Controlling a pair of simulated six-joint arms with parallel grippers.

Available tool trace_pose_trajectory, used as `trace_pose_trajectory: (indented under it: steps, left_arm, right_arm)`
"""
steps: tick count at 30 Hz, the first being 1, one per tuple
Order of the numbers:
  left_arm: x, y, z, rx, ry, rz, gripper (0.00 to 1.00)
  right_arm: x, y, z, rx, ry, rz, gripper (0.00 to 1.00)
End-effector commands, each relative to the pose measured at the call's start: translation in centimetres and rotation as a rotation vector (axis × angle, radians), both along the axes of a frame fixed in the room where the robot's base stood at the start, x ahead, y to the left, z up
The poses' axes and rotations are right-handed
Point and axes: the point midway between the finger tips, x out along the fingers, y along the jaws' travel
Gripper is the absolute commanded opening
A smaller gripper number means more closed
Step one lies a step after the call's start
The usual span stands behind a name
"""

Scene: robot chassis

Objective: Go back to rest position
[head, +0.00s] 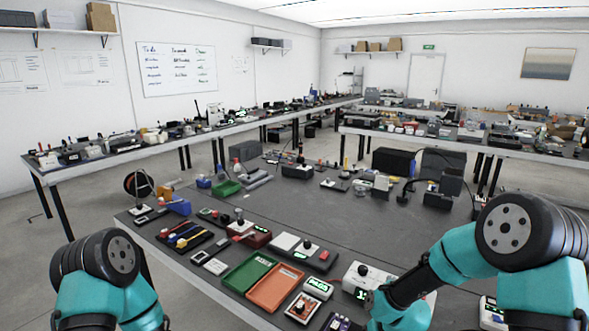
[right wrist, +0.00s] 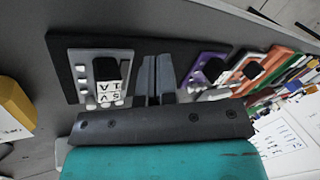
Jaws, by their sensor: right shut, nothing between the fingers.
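My right gripper (right wrist: 158,58) is shut and empty in the right wrist view. Its two dark fingers lie side by side just above a dark panel (right wrist: 135,45) that carries small modules. A grey module (right wrist: 76,70) with a black knob and white labels is to the left of the fingers, and a purple module (right wrist: 193,80) is to the right. I cannot tell whether the fingertips touch the panel. In the head view my right arm reaches over the front right of the table, and its fingers cannot be made out. My left arm shows at the lower left, without its gripper.
The dark workbench (head: 365,225) holds a green tray (head: 249,272), an orange tray (head: 275,288), a white box with a display (head: 366,280) and several devices. A dark organizer with coloured tools (head: 185,237) lies at left. The bench middle is mostly clear.

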Motion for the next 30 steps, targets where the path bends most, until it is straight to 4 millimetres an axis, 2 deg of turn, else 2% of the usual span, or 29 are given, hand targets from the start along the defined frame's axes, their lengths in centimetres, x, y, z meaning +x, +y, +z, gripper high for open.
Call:
trace_pose_trajectory:
  steps: [1,7,11,15,27,30]
  left_arm:
    - [0.0,0.0,0.0,0.0,0.0,0.0,0.63]
    - [0.0,0.0,0.0,0.0,0.0,0.0,0.63]
    - [0.0,0.0,0.0,0.0,0.0,0.0,0.63]
    - [0.0,0.0,0.0,0.0,0.0,0.0,0.63]
    - [0.0,0.0,0.0,0.0,0.0,0.0,0.63]
    - [0.0,0.0,0.0,0.0,0.0,0.0,0.63]
  right_arm:
    - [-1.6,0.7,-0.3,0.004,0.001,-0.008,0.0]
    - [-6.8,1.8,-1.5,-0.003,-0.004,-0.053,0.0]
    - [-10.0,1.7,-2.9,-0.024,0.002,-0.078,0.0]
    - [-12.9,0.8,-5.5,-0.05,0.023,-0.091,0.0]
    - [-16.6,-1.1,-13.1,-0.037,0.089,-0.074,0.0]
    - [-17.0,-1.2,-14.2,-0.028,0.097,-0.069,0.0]
